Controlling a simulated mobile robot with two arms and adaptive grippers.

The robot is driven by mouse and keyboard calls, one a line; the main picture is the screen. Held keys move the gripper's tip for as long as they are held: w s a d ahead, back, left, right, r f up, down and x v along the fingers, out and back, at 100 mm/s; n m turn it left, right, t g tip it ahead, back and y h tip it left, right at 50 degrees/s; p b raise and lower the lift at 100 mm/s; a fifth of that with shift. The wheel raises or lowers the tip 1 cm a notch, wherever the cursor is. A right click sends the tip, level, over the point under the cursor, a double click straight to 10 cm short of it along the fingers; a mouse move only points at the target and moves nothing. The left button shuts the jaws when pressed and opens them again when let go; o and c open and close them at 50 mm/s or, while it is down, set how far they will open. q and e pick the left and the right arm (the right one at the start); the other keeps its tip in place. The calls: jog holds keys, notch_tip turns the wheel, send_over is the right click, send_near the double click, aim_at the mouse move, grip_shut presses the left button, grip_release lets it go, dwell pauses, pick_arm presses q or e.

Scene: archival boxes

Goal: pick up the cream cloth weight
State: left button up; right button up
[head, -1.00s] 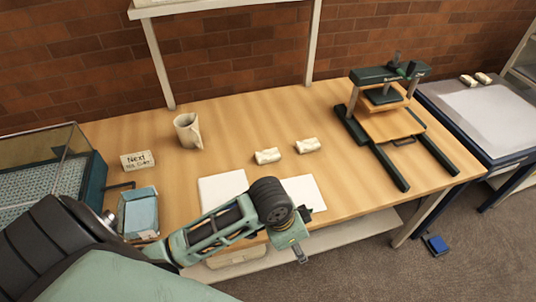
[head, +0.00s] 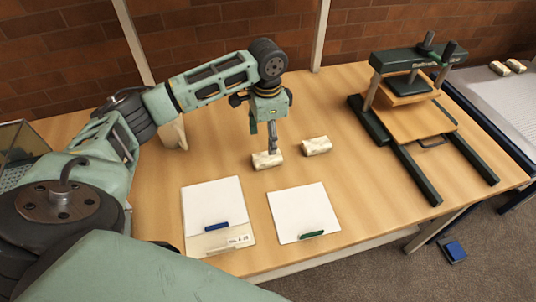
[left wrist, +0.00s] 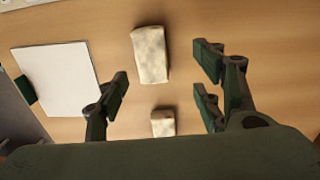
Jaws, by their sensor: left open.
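Two small mottled cream cloth weights lie on the wooden table. The left one (head: 266,160) is partly behind my gripper tips in the head view; the right one (head: 317,146) lies clear beside it. They look alike. My left gripper (head: 272,147) points down over the left weight; I cannot tell if it touches it. In the left wrist view my open, empty gripper (left wrist: 162,84) has its fingers either side of the space between the weights. The larger-looking weight (left wrist: 150,55) is at the top, the smaller-looking one (left wrist: 163,122) lower. My right gripper is not in view.
Two white sheets or folders lie at the front, one with a blue bar (head: 212,190), one with a green bar (head: 297,200). A dark green press (head: 415,110) stands to the right.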

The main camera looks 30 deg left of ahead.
aim_at(267, 156)
pick_arm(q)
jog(key=shift+s+d+f, duration=0.15)
jog(key=shift+s+f, duration=0.1)
jog(key=shift+s, duration=0.05)
jog(key=shift+s+d+f+p, duration=0.3)
jog(key=shift+s+f, duration=0.1)
jog(key=shift+f, duration=0.25)
notch_tip(267, 156, down, 3)
jog(key=shift+r+p, duration=0.2)
jog(key=shift+p, duration=0.15)
notch_tip(267, 156, down, 2)
jog(key=shift+w+f, duration=0.1)
jog(key=shift+f, duration=0.1)
jog(key=c, duration=1.2)
grip_shut()
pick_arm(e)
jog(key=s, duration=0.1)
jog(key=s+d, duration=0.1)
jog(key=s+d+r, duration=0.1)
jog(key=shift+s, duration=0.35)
